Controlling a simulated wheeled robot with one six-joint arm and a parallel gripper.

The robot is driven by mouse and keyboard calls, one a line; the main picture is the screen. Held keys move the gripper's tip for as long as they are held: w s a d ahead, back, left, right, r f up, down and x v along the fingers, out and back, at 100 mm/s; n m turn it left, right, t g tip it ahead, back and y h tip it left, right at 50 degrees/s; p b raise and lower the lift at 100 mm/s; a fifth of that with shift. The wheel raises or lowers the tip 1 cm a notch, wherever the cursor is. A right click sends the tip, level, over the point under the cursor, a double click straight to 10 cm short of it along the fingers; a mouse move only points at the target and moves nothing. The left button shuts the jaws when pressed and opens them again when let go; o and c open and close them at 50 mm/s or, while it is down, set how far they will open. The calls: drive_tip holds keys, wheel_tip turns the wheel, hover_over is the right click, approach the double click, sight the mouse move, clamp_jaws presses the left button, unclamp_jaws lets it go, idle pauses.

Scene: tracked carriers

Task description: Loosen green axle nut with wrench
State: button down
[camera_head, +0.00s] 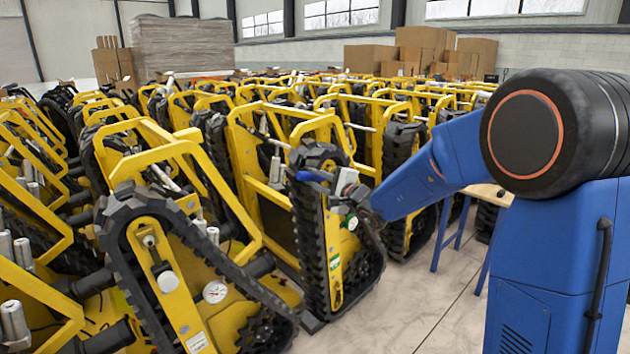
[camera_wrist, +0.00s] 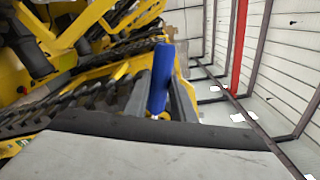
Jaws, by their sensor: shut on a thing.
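My gripper (camera_head: 345,186) is at the upper part of the track of a yellow tracked carrier (camera_head: 334,245), near the middle of the head view. It is shut on the blue handle of the wrench (camera_wrist: 160,78), which stands out between the grey fingers in the wrist view. In the head view the blue handle (camera_head: 308,176) points left from the gripper. The wrench's head is hidden or too small to tell.
Several more yellow carriers with black tracks crowd the left and back, one (camera_head: 175,270) close at the front left. A wooden-topped table (camera_head: 485,192) with blue legs stands behind my arm. Cardboard boxes (camera_head: 425,50) are at the back. Floor (camera_head: 420,300) is clear at front right.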

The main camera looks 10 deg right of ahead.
drive_tip(key=shift+s+d, duration=0.1)
drive_tip(key=shift+s, duration=0.05)
drive_tip(key=shift+v, duration=1.6)
drive_tip(key=shift+d, duration=0.1)
drive_tip(key=shift+v, duration=1.95)
